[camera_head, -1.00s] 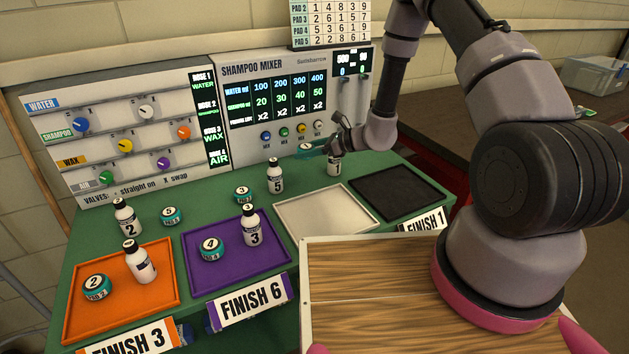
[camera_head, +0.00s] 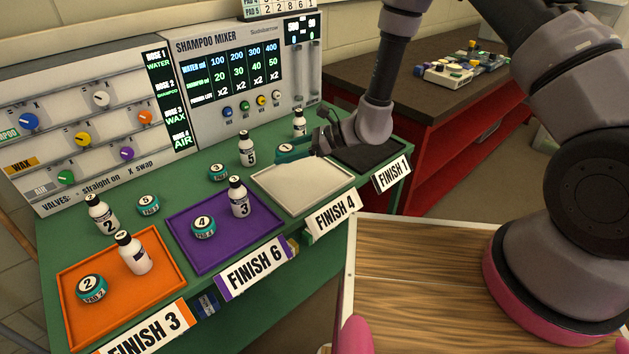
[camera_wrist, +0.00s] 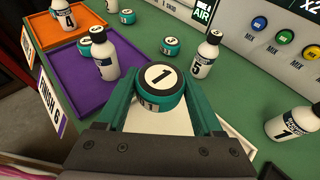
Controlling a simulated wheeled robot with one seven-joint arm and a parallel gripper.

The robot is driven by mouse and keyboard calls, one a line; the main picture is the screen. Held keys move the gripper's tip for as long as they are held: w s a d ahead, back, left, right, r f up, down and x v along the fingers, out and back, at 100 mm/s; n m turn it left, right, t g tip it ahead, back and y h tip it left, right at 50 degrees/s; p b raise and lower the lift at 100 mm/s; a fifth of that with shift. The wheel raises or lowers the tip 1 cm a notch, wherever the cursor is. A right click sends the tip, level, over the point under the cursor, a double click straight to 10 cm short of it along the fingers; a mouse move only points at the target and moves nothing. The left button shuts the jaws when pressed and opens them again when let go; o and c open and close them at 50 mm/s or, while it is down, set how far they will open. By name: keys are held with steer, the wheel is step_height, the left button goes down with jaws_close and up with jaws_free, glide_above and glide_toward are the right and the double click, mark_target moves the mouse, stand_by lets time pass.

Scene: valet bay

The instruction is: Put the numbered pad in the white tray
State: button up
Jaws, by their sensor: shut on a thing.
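My gripper (camera_head: 293,151) is above the back edge of the white tray (camera_head: 305,192) in the head view. In the wrist view, its teal fingers (camera_wrist: 162,98) are shut on a round teal pad with a white top and the number 1 (camera_wrist: 161,77). The white tray also shows beneath the fingers in the wrist view (camera_wrist: 237,143), and I see nothing lying in its visible part. In the head view the held pad is hard to tell apart from the teal fingers.
Left of the white tray, the purple tray (camera_head: 246,257) holds pad 4 (camera_head: 203,227) and bottle 3 (camera_head: 239,197). The orange tray (camera_head: 128,308) holds pad 2 (camera_head: 91,289) and a bottle. Bottle 5 (camera_head: 247,149) stands behind the white tray; the black tray (camera_head: 368,154) lies right.

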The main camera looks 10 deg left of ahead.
glide_above(290, 186)
step_height(290, 186, down, 5)
steer(key=shift+r, duration=0.15)
steer(key=shift+f, duration=2.35)
steer(key=shift+f, duration=0.1)
steer(key=o, duration=1.3)
steer(key=v, duration=1.2)
